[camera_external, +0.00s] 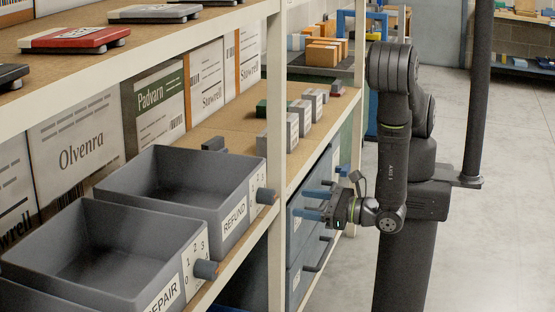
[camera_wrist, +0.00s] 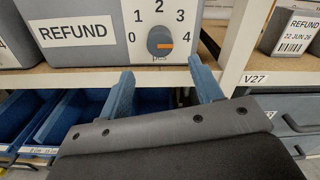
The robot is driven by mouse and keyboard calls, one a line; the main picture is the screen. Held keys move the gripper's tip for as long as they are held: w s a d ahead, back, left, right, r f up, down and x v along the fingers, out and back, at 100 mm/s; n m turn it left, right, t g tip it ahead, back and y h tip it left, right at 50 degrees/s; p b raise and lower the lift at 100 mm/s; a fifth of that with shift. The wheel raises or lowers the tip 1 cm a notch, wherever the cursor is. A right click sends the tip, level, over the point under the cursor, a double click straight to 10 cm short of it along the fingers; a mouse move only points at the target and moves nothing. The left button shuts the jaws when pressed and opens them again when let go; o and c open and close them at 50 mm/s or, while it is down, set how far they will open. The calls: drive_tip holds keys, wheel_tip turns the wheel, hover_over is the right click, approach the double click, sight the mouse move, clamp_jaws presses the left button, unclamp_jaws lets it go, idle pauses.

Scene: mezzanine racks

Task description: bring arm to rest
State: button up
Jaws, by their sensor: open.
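My gripper (camera_external: 312,204) is at the end of my folded arm, in front of the rack post, and points left toward the shelving. Its two blue fingers are apart with nothing between them; they also show in the wrist view (camera_wrist: 161,76). The grey REFUND bin (camera_external: 222,190) stands on the middle shelf to the left, empty inside. Its front shows close in the wrist view (camera_wrist: 98,53), above the fingers, with a dark knob (camera_wrist: 160,41) on a 0 to 4 scale. An orange mark lies on the knob's lower right. The fingers look apart from the bin.
A grey REPAIR bin (camera_external: 128,229) stands nearer the camera. A cream rack post (camera_external: 277,160) is close to my gripper. Blue drawers (camera_external: 297,228) sit below the shelf, and open blue bins (camera_wrist: 62,118) show lower left. Clear floor (camera_external: 490,190) lies right of my arm.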

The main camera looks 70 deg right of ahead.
sight(274, 198)
drive_tip(key=w, duration=0.9)
drive_tip(key=shift+w+d, duration=0.1)
drive_tip(key=shift+w, duration=0.3)
drive_tip(key=shift+s+m, duration=0.1)
drive_tip(key=shift+m, duration=0.4)
drive_tip(key=s, duration=0.8)
drive_tip(key=shift+s, duration=0.1)
